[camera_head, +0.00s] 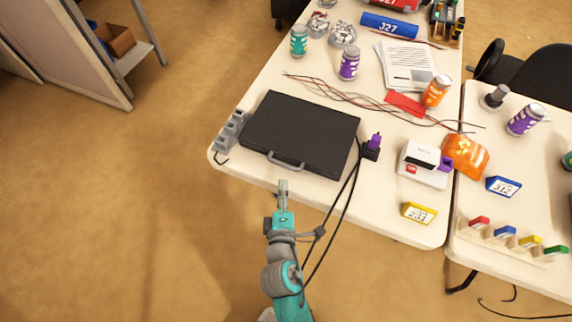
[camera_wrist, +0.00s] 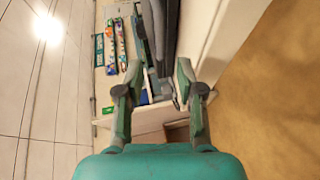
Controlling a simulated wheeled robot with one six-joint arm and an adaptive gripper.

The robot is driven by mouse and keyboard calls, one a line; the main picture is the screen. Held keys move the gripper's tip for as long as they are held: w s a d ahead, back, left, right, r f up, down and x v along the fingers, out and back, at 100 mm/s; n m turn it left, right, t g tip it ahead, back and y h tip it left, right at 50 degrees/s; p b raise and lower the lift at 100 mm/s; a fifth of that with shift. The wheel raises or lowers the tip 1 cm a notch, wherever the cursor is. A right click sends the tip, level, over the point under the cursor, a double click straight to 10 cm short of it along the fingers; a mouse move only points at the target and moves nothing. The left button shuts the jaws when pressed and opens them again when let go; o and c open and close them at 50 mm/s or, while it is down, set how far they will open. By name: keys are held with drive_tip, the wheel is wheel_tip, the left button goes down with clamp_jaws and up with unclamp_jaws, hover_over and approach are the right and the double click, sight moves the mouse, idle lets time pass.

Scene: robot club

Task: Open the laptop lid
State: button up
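The laptop (camera_head: 302,130) looks like a closed, flat black case on the white table, with a grey handle (camera_head: 286,163) on its near edge. Its lid is down. My gripper (camera_head: 283,187) is just in front of the table's near edge, below the handle in the picture and apart from it. In the wrist view my gripper (camera_wrist: 159,80) has its two fingers spread with nothing held between them. A dark slab edge, seemingly the laptop (camera_wrist: 168,30), shows beyond the fingertips.
A grey block (camera_head: 229,131) stands left of the laptop. A black holder (camera_head: 371,151) with a purple item and black cables is close on its right. A white device (camera_head: 424,163) is further right. Red and black wires (camera_head: 340,92) lie behind. Floor at left is clear.

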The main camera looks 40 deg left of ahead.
sight(283, 164)
drive_tip(key=x, duration=0.9)
drive_tip(key=shift+w+a, duration=0.2)
clamp_jaws()
drive_tip(key=shift+f, duration=0.1)
